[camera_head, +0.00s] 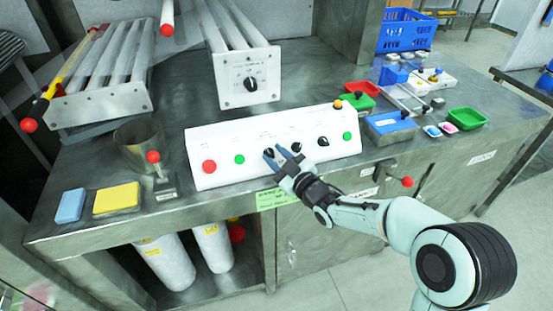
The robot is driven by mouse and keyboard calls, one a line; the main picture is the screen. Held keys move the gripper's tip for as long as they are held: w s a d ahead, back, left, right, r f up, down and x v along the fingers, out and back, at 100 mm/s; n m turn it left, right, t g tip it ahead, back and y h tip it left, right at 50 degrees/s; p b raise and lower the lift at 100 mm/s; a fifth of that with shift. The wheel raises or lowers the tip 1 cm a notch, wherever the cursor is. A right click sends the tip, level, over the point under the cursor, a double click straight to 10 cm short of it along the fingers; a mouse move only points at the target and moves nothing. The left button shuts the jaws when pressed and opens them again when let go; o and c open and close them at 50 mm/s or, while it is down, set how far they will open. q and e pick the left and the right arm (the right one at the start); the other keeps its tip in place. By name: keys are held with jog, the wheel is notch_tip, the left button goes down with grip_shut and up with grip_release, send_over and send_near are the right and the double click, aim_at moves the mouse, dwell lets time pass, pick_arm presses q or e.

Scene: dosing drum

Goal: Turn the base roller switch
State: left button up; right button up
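A white control panel (221,145) lies on the steel bench. It carries a red button (209,166), green buttons and several black rotary knobs. One black knob (268,152) sits near the panel's middle, at the fingertips of my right gripper (274,153). The blue fingers are apart, and this knob shows partly by them; I cannot tell whether they touch it. Two more knobs, the middle one (296,147) and the right one (322,142), stand to the right. The labels are too small to read, so I cannot tell which is the base roller switch. My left gripper is out of view.
Behind the panel a white roller unit (247,77) has its own black dial. A metal cup (138,145), a small red-knobbed lever (153,157) and yellow (117,198) and blue (70,205) pads are at left. Coloured trays (467,118) crowd the right. A red-tipped handle (407,182) projects from the bench front.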

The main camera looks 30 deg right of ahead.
jog(key=shift+a+f, duration=0.2)
jog(key=shift+f, duration=0.15)
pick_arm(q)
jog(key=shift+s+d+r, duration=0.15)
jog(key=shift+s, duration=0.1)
pick_arm(e)
jog(key=s+d, duration=0.1)
jog(key=s, duration=1.2)
jog(key=shift+s+d+r, duration=0.15)
jog(key=shift+r, duration=0.1)
jog(key=shift+f, duration=0.1)
